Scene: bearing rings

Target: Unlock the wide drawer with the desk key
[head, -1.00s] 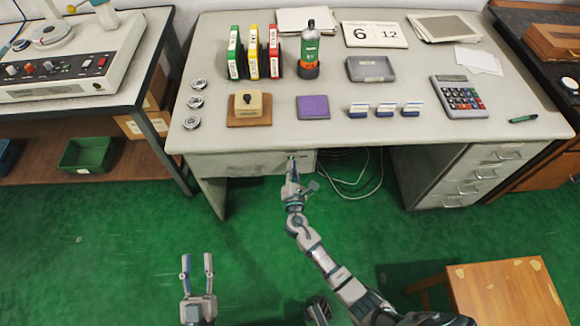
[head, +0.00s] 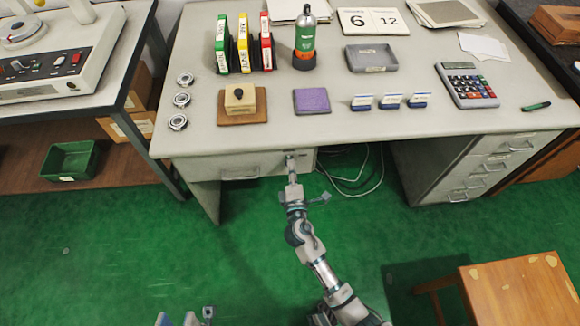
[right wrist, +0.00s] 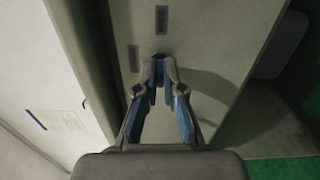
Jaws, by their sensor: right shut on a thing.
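The wide drawer (head: 262,167) is under the desk's left side, its front closed and its handle (head: 240,174) toward the left. My right gripper (head: 291,158) is at the right end of the drawer front, by the lock area. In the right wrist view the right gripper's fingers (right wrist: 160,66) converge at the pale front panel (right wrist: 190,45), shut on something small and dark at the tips. I take this to be the desk key, but it is mostly hidden, and I cannot tell how deep it sits or how it is turned. My left gripper (head: 184,317) is open, empty and partly cut off at the bottom edge.
The desk top (head: 330,130) holds binders (head: 244,44), a bottle (head: 305,40), a purple pad (head: 312,101) and a calculator (head: 467,85). Cables (head: 350,180) hang below the desk. A wooden stool (head: 520,290) stands at the lower right. Green floor is open in front.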

